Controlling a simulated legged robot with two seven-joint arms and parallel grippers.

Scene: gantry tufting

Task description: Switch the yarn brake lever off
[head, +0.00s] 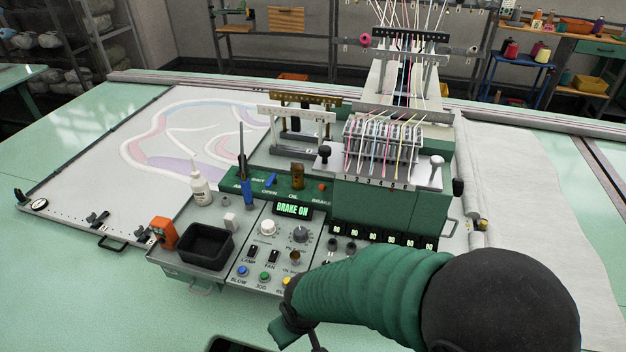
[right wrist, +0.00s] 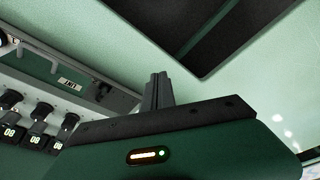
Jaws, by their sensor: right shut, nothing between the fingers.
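The display (head: 292,210) on the machine's panel reads "BRAKE ON". A small orange-tipped control (head: 321,187) stands above the word "BRAKE" on the green ledge; I take it for the yarn brake lever, but its position is too small to read. My right arm comes in from the lower right of the head view and ends in front of the panel's lower edge, well short of that control. My right gripper (right wrist: 157,92) shows in the right wrist view with its fingers together and empty. The lever cannot be made out there. My left gripper is not in view.
A blue-handled tool (head: 247,187), a white bottle (head: 199,188) and a brass-coloured oil part (head: 297,177) stand left of the brake control. A black bin (head: 206,247) and an orange device (head: 162,233) sit further left. Threaded needle heads (head: 383,140) rise to the right.

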